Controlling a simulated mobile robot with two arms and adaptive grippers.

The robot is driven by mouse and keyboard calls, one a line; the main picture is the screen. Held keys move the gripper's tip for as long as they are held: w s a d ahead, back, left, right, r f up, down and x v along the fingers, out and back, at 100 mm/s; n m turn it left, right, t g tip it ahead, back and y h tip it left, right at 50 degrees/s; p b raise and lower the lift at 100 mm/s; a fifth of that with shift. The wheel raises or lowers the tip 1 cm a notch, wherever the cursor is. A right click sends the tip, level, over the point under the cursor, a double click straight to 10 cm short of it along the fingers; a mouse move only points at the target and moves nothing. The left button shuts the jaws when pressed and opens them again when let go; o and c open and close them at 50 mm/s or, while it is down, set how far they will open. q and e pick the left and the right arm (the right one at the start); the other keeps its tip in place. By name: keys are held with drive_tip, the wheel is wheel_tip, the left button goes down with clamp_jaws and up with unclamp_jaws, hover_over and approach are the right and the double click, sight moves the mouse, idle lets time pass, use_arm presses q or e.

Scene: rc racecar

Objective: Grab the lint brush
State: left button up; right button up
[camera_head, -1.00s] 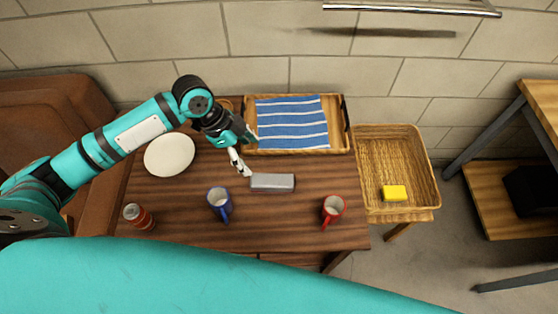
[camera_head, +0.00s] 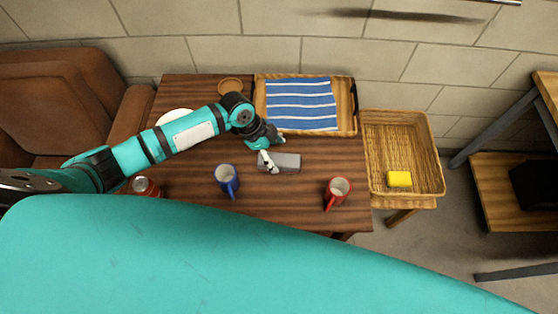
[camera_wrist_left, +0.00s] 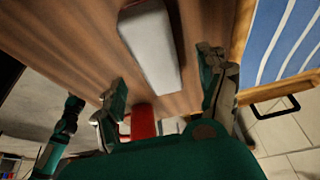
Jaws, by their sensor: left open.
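A grey, box-shaped block, which appears to be the lint brush (camera_head: 286,164), lies on the wooden table in front of the tray. My left gripper (camera_head: 272,156) is at the left end of the block and covers part of it in the head view. In the left wrist view, the pale grey lint brush (camera_wrist_left: 150,48) shows ahead of my left gripper (camera_wrist_left: 163,88). Its near end lies in line with the gap between the two spread fingers. The gripper is open and empty. Whether a finger touches the block I cannot tell.
A blue mug (camera_head: 227,180) and a red mug (camera_head: 337,192) stand nearer the front edge. A tray (camera_head: 347,105) with a striped blue cloth (camera_head: 302,104) lies behind. A can (camera_head: 142,186) and a partly hidden plate (camera_head: 172,116) are left. A wicker basket (camera_head: 436,165) holds a yellow sponge (camera_head: 399,179).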

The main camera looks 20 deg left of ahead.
sight(279, 159)
use_arm(q)
drive_tip(key=x, duration=0.4)
drive_tip(key=shift+f, duration=0.15)
drive_tip(key=shift+c, duration=0.4)
drive_tip(key=c, duration=1.2)
